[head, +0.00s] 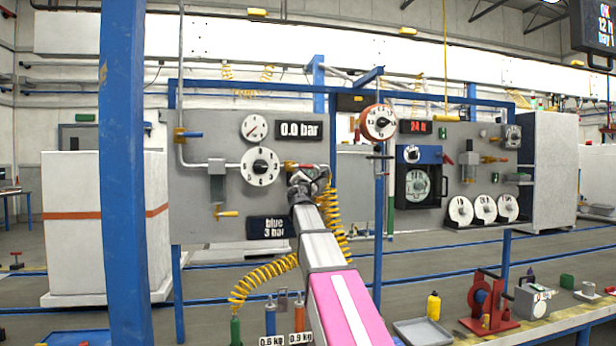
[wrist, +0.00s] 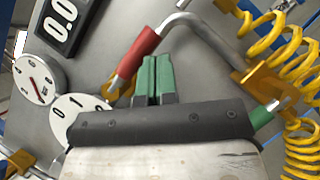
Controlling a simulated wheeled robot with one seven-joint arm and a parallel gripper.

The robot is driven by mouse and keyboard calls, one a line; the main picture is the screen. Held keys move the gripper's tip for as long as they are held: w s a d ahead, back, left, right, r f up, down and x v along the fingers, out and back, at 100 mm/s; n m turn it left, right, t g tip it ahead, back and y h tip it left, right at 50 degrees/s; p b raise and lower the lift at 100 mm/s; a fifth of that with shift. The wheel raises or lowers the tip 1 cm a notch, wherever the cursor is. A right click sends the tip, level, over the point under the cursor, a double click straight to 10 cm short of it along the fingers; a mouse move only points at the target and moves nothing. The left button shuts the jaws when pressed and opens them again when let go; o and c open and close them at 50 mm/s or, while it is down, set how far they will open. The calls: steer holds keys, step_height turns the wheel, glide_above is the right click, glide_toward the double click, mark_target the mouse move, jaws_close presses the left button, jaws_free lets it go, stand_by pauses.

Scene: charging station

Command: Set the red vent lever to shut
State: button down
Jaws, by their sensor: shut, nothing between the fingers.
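The red vent lever (head: 306,166) is on the grey panel, right of the round white dial. In the head view it points right, roughly level, from a small yellow fitting. In the wrist view the red lever (wrist: 135,58) slants from a yellow fitting up toward a bent grey pipe. My gripper (head: 304,177) is just below the lever in the head view. In the wrist view my gripper's green fingers (wrist: 152,78) are together and empty, close beside the lever on its lower right side. Whether they touch it I cannot tell.
The grey pipe (wrist: 210,42) bends over to a yellow bracket (wrist: 252,78) right of my fingers. Coiled yellow hose (wrist: 292,62) hangs beyond it. The numbered dial (head: 260,167), gauge (head: 255,127) and 0.0 bar display (head: 299,131) are close to the left and above.

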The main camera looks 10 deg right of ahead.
steer(key=v, duration=1)
steer(key=s+d+f+m+g, duration=0.2)
steer(key=f+m+g, duration=0.2)
steer(key=f, duration=0.8)
steer(key=s+d+f+m+g, duration=0.1)
steer(key=s+f+m+g, duration=0.3)
steer(key=f, duration=0.8)
steer(key=d+f+m+g, duration=0.25)
steer(key=f+m, duration=0.25)
steer(key=f, duration=0.7)
steer(key=s+a+f+m+g+y, duration=0.2)
steer(key=s+a+f+g+y, duration=0.1)
steer(key=s+f, duration=0.4)
steer(key=s+a+f+m+g+y, duration=0.3)
steer(key=s+f, duration=0.4)
steer(key=f, duration=0.5)
steer(key=s+a+f+m+g+y, duration=0.3)
steer(key=s+f, duration=0.4)
steer(key=f, duration=0.3)
steer(key=shift+s+a+g, duration=0.15)
steer(key=shift+a+g, duration=0.25)
steer(key=shift+g, duration=0.25)
steer(key=shift+f, duration=0.1)
